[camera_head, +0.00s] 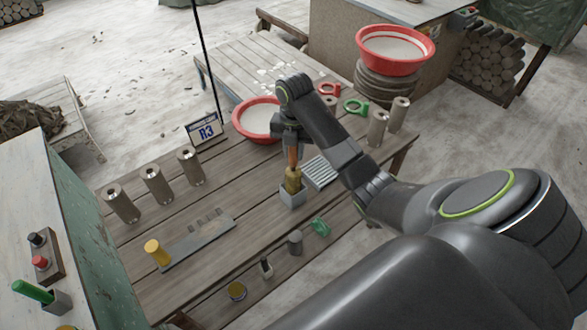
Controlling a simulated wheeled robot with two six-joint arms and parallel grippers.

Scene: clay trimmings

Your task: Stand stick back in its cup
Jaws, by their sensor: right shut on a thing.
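The stick (292,177), with an orange-brown upper part and a dull yellow lower part, stands roughly upright below my right gripper (291,147). My right gripper points down and is shut on the stick's upper end. The small grey square cup (292,197) sits on the slatted wooden table directly under the stick. The stick's lower end overlaps the cup's opening; how deep it sits inside is hidden by the cup's front wall. My left gripper is out of view.
Several metal cylinders stand at the table's left (157,184) and right (377,127). A red-rimmed basin (257,119) and R3 sign (206,129) are behind. A grey ribbed block (320,172) lies right of the cup. A grey plate (200,243) with a yellow peg (156,252) lies front left.

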